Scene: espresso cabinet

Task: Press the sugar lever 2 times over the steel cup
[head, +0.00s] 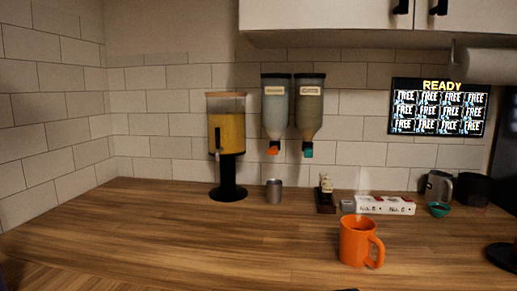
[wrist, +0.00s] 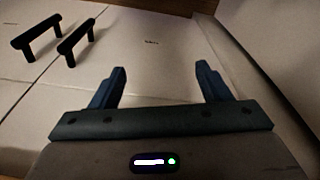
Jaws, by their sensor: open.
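Two bottle dispensers hang on the tiled wall. The left one (head: 276,105) has an orange lever (head: 273,148) and the right one (head: 309,108) has a teal lever (head: 308,149). Their labels are too small to read, so I cannot tell which holds sugar. The small steel cup (head: 274,191) stands upright on the counter, roughly below the orange lever. My gripper (wrist: 160,69) is open and empty in the wrist view, facing pale cabinet fronts with black handles (wrist: 76,37). It is not seen in the head view, away from cup and levers.
A yellow drink dispenser (head: 228,135) stands left of the cup on the wooden counter (head: 130,225). An orange mug (head: 355,243) stands at front right. A white box (head: 385,205), a teal cup (head: 439,210) and a metal pitcher (head: 438,186) are behind it. The left counter is clear.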

